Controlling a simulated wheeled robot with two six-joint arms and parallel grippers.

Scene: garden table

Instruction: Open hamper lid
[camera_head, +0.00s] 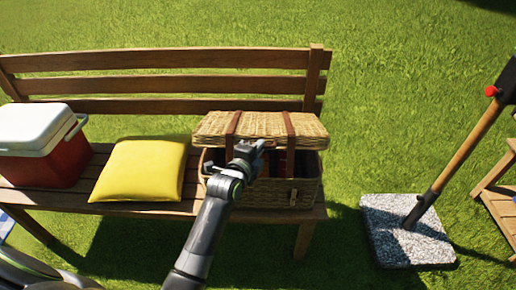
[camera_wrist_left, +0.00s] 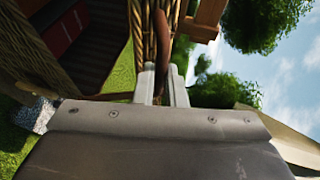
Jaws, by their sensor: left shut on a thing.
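The wicker hamper (camera_head: 262,196) stands on the right end of the wooden bench. Its lid (camera_head: 268,124), with two brown straps, is raised at the front and tilted, so a dark gap with reddish-brown contents shows beneath it. My left gripper (camera_head: 249,150) is at the front edge of the lid, by the left strap. The hamper's open inside shows at the upper left there. My right gripper is not in view.
A yellow cushion (camera_head: 141,170) lies on the bench (camera_head: 60,200) left of the hamper. A red cooler with a white lid (camera_head: 42,128) stands at the far left.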

